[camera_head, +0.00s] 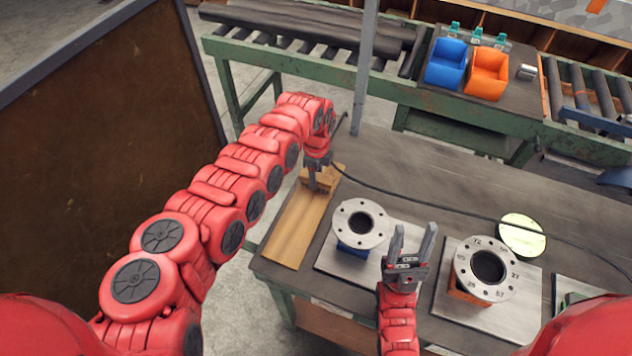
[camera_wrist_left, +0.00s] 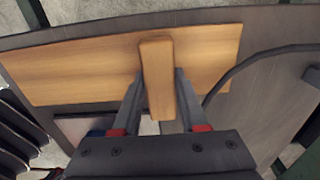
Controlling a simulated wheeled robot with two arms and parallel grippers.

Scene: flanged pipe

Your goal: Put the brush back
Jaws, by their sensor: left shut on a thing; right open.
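My left gripper (camera_head: 316,184) is at the far end of a wooden board (camera_head: 292,232). It is shut on the brush, whose light wooden body (camera_wrist_left: 157,75) shows between the two fingers in the left wrist view. The brush is over the board there; I cannot tell whether it touches it. Its bristles are hidden. My right gripper (camera_head: 413,232) is open and empty, between two flanged pipes: one on a blue support (camera_head: 361,222) to its left, one on an orange support (camera_head: 486,268) to its right.
A dark cable (camera_head: 440,206) crosses the grey table (camera_head: 415,170). A pale yellow-green disc (camera_head: 521,236) lies behind the right pipe. A grey post (camera_head: 365,70) stands behind my left gripper.

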